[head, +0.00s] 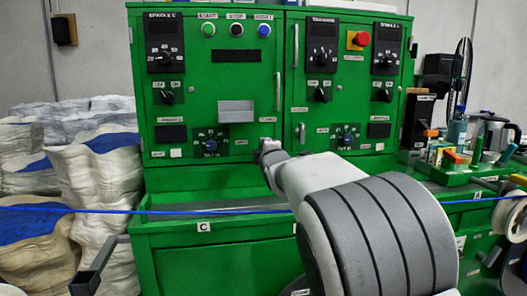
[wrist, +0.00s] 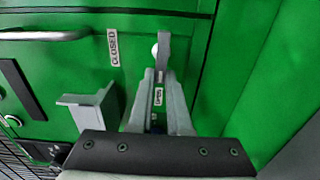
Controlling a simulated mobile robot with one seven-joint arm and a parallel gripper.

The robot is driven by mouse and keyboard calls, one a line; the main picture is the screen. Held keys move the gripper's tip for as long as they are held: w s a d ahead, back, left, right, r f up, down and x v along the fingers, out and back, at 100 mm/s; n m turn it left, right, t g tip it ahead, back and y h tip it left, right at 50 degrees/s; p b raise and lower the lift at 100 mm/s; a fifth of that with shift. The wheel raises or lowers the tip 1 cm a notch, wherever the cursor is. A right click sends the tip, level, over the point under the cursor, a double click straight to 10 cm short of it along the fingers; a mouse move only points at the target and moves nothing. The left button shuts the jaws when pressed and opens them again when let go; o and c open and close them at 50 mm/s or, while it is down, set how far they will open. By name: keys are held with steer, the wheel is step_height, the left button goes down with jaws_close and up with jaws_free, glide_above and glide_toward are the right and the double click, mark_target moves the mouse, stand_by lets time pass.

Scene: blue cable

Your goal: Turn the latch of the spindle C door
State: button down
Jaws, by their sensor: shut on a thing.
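The spindle C door (head: 215,85) is the green left-hand panel of the machine, and it looks shut. Its latch is a small grey lever (wrist: 163,45) at the door's edge in the wrist view. A white round knob shows beside it. My gripper (wrist: 161,75) is shut on the lever, one finger on each side. A CLOSED label (wrist: 113,47) lies left of the lever, and an OPEN label (wrist: 158,96) shows between my fingers, in line with it. In the head view my gripper (head: 268,147) is at the door's lower right corner, and my arm leaves the latch mostly hidden.
A metal door handle (wrist: 45,35) and a grey angled pocket (wrist: 88,105) stick out near my gripper. A blue cable (head: 170,211) runs across the front. White sacks (head: 100,175) stand at left, and a cluttered green tray (head: 440,175) is at right.

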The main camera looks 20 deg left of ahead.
steer(key=shift+n, duration=0.3)
steer(key=c, duration=0.9)
jaws_free()
steer(key=shift+o, duration=0.2)
steer(key=p+v, duration=0.1)
steer(key=v, duration=1.6)
steer(key=shift+s+d, duration=0.1)
steer(key=shift+s, duration=0.05)
